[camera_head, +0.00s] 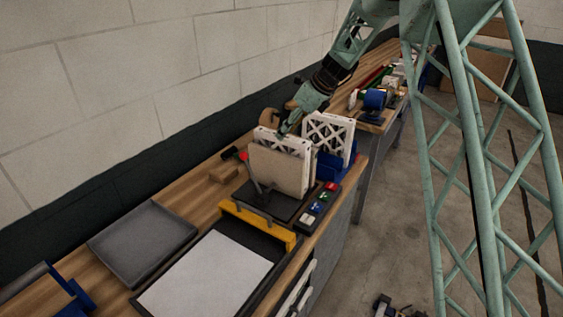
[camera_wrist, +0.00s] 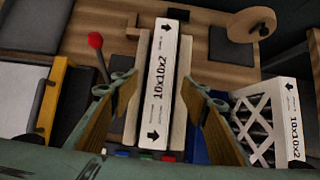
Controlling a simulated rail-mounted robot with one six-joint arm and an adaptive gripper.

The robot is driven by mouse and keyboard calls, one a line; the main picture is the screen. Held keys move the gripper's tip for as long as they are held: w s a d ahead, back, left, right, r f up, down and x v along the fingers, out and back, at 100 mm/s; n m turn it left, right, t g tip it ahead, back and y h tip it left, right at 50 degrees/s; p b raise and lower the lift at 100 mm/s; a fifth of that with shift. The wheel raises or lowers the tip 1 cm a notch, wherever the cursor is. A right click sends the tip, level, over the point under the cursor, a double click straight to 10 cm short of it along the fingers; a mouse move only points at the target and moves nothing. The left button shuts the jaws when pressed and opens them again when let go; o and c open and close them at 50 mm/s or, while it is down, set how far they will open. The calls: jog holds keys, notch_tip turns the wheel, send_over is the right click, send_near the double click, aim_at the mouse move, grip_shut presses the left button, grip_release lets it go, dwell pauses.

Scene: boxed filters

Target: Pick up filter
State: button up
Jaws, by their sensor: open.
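A white boxed filter (camera_wrist: 161,85) marked 10x10x2 stands on edge in the middle of the wrist view, between two beige plates (camera_wrist: 184,90). In the head view its white top (camera_head: 284,138) shows above the front beige plate (camera_head: 277,172). My gripper (camera_wrist: 160,92) is open, with one finger on each side of the filter, seen from above. In the head view my gripper (camera_head: 290,123) is at the filter's top; contact cannot be told. A second filter (camera_head: 328,136) with a lattice face stands behind, in a blue holder (camera_head: 330,165); it also shows in the wrist view (camera_wrist: 272,122).
A red-knobbed lever (camera_wrist: 96,42) stands left of the filter. A yellow bar (camera_head: 258,226), a grey tray (camera_head: 143,240) and a white sheet (camera_head: 207,277) lie nearer on the wooden bench. Buttons (camera_head: 320,203) line the bench edge. A wall runs along the left.

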jog(key=shift+f, duration=0.1)
jog(key=shift+x, duration=2.5)
jog(key=shift+w, duration=0.1)
jog(key=shift+c, duration=0.2)
jog(key=c, duration=1.2)
notch_tip(320, 180, up, 28)
jog(key=shift+p, duration=0.8)
